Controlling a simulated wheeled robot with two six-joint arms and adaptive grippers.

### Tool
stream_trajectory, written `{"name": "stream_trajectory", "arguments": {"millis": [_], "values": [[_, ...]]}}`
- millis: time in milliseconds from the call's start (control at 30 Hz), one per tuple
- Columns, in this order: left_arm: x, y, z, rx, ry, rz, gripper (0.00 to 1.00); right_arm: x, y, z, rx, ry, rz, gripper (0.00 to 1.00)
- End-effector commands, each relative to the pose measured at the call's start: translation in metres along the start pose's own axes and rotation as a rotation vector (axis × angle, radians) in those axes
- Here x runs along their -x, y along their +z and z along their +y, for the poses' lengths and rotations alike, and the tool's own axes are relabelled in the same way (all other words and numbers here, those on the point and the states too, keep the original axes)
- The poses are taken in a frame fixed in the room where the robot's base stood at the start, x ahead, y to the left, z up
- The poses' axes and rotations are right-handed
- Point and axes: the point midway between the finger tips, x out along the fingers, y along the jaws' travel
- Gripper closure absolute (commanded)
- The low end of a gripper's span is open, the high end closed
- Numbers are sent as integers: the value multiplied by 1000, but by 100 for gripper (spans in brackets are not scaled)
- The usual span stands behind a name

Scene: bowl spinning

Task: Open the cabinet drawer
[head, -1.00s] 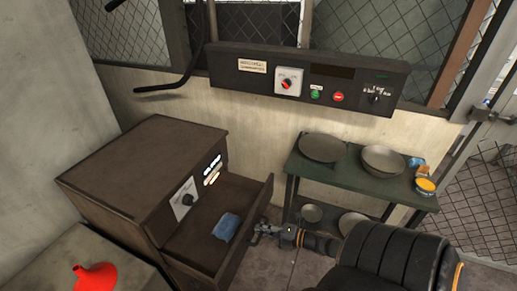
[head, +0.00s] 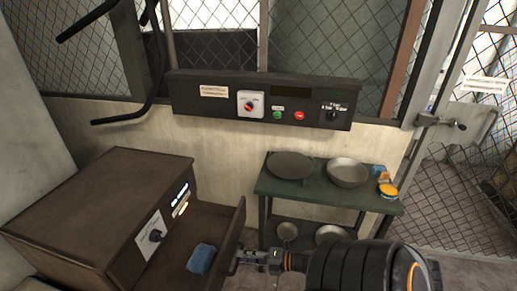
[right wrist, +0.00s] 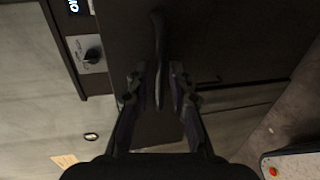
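The brown cabinet (head: 95,205) stands at the lower left of the head view. Its drawer (head: 238,232) is pulled out to the right, and a blue item (head: 201,258) lies inside. My right gripper (head: 236,262) is at the outer side of the drawer front. In the right wrist view its two fingers (right wrist: 158,90) are apart, one on each side of the dark handle (right wrist: 158,35). A gap shows between fingers and handle; contact is not clear. My left gripper is not in view.
A green shelf table (head: 320,193) with pans (head: 290,165) stands right of the drawer. A control panel (head: 262,101) is on the wall behind. Dark curved bars (head: 150,85) stick out at the upper left.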

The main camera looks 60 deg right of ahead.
Motion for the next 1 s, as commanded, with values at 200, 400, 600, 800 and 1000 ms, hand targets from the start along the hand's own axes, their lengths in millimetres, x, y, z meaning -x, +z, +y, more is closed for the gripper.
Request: {"name": "stream_trajectory", "arguments": {"millis": [200, 400, 600, 800, 1000], "values": [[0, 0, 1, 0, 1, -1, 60, 55, -1, -2, -1, -6, 3, 79], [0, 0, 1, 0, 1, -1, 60, 82, 0, 0, 0, -1, 2, 79], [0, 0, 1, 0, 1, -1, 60, 87, 0, 0, 1, 1, 0, 79], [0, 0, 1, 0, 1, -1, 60, 87, 0, 0, 0, 1, 0, 79], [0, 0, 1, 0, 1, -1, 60, 87, 0, 0, 0, 1, 0, 79]]}}
